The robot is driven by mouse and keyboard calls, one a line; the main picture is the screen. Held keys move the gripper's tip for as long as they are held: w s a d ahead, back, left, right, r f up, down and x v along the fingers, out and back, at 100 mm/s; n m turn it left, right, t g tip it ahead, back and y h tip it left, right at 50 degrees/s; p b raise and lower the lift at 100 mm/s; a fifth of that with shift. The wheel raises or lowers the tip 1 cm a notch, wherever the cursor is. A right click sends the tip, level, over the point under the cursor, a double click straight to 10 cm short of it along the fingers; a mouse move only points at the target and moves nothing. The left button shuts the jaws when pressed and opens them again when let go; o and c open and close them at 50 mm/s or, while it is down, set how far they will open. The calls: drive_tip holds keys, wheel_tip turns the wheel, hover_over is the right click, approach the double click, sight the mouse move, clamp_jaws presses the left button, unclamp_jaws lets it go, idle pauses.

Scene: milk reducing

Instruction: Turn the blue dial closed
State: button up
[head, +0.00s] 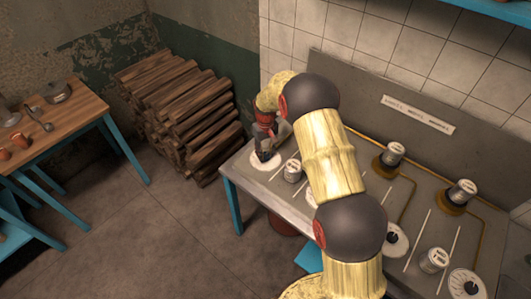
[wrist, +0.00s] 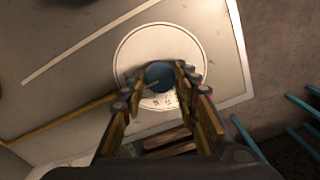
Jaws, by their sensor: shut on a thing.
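The blue dial (wrist: 160,73) is a round blue knob at the middle of a white marked disc (wrist: 128,52) in the wrist view. The disc also shows at the left end of the bench in the head view (head: 256,165), partly hidden by my gripper. My gripper (wrist: 160,82) points down at the disc, with its fingers on both sides of the knob, shut on it. In the head view my gripper (head: 265,152) is over the disc, and the knob is mostly hidden there. The markings on the disc are too small to read.
The grey bench (head: 247,183) carries several metal canisters, including one (head: 292,170) right of my gripper, and other white dials (head: 467,284). Stacked logs (head: 185,115) stand left of the bench. A wooden table (head: 45,125) is at the far left, with open floor between.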

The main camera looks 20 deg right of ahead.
sight(265, 154)
drive_tip(key=o, duration=1.2)
drive_tip(key=shift+c, duration=0.2)
wheel_tip(265, 154, up, 12)
